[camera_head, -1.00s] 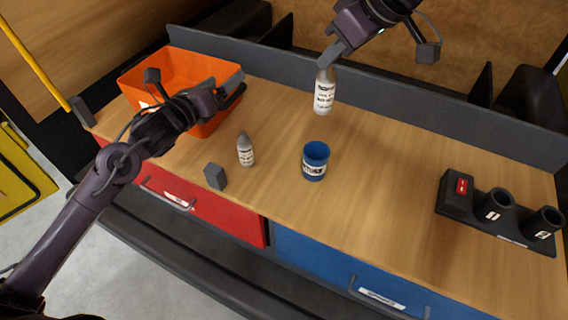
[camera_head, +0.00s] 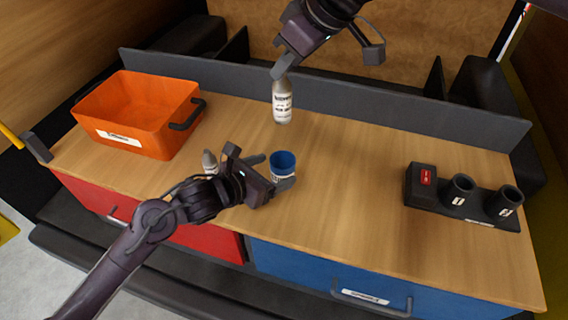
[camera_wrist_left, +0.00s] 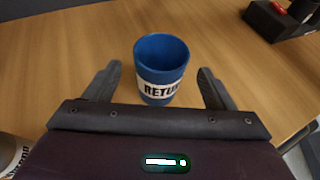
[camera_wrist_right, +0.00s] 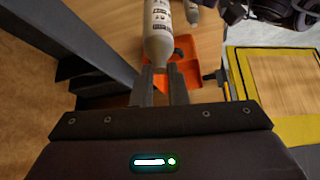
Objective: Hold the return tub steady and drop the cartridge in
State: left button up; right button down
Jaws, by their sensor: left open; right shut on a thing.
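The return tub is a small blue cup (camera_head: 283,163) standing upright on the bench, and its "RETU…" label shows in the left wrist view (camera_wrist_left: 163,75). My left gripper (camera_head: 262,168) is open at the tub, its fingers on either side with gaps in the left wrist view (camera_wrist_left: 160,80). My right gripper (camera_head: 279,72) is shut on the top of a grey-white labelled cartridge (camera_head: 282,103), which hangs upright above the bench behind the tub. The cartridge also shows in the right wrist view (camera_wrist_right: 158,32).
A second similar bottle (camera_head: 209,162) stands left of the tub, partly hidden by my left gripper. An orange bin (camera_head: 150,125) sits at the left. A black holder with two numbered sockets (camera_head: 462,200) is at the right. The bench between tub and holder is clear.

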aim_at(290, 163)
pick_arm(q)
jog(key=x, duration=0.6)
jog(key=c, duration=1.2)
pick_arm(e)
jog(key=shift+f, duration=6.2)
